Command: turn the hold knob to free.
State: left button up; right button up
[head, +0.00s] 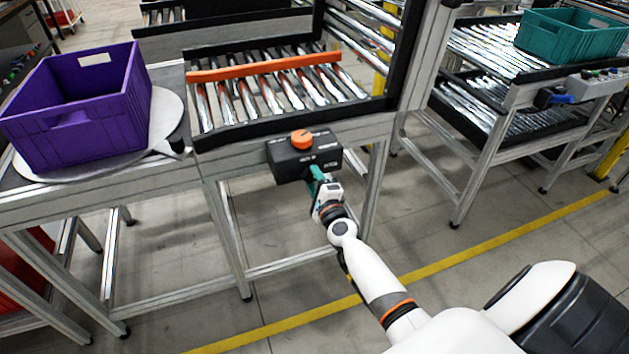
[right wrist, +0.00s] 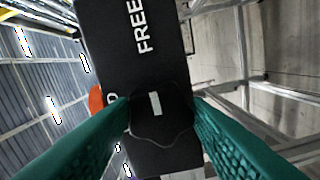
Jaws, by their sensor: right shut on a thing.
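The black control box (head: 292,161) hangs on the front rail of the roller station, with an orange knob (head: 301,139) on its top. In the right wrist view the hold knob (right wrist: 160,122) is a dark rounded piece with a white mark. The mark runs lengthwise roughly toward the printed word FREE above it. The end of another label, a letter D, shows to the left. My right gripper (head: 317,176) reaches the box's front; its teal fingers are shut on the hold knob, one on each side. In the head view the fingers hide the knob. My left gripper is out of view.
A purple crate (head: 75,112) sits on a round grey plate (head: 168,113) at left. An orange bar (head: 262,67) lies across the rollers. A teal crate (head: 567,40) stands on the right-hand rack. Open floor (head: 330,315) lies in front of the station.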

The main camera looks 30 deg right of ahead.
jog(key=o, duration=1)
jog(key=shift+s, duration=0.15)
jog(key=v, duration=1.2)
jog(key=shift+f, duration=0.1)
jog(key=s+a+f+n+g+y, duration=0.2)
jog(key=s+a+f+n, duration=0.15)
jog(key=f, duration=0.65)
jog(key=s+a+f+n+g+y, duration=0.1)
jog(key=s+a+f+n+g, duration=0.25)
jog(key=f, duration=0.55)
jog(key=s+a+f+n+g+y, duration=0.2)
jog(key=s+f+n, duration=0.3)
jog(key=f, duration=0.5)
jog(key=s+a+f+n+g, duration=0.1)
jog(key=s+f+n+g, duration=0.3)
jog(key=s, duration=1)
jog(key=s+a+f+n+g, duration=0.1)
jog(key=s+f+n+g, duration=0.4)
jog(key=s+f+n, duration=0.5)
jog(key=s+f, duration=0.2)
jog(key=s, duration=0.2)
jog(key=shift+s+f+h, duration=0.2)
jog(key=shift+f+h, duration=0.05)
jog(key=shift+h, duration=0.05)
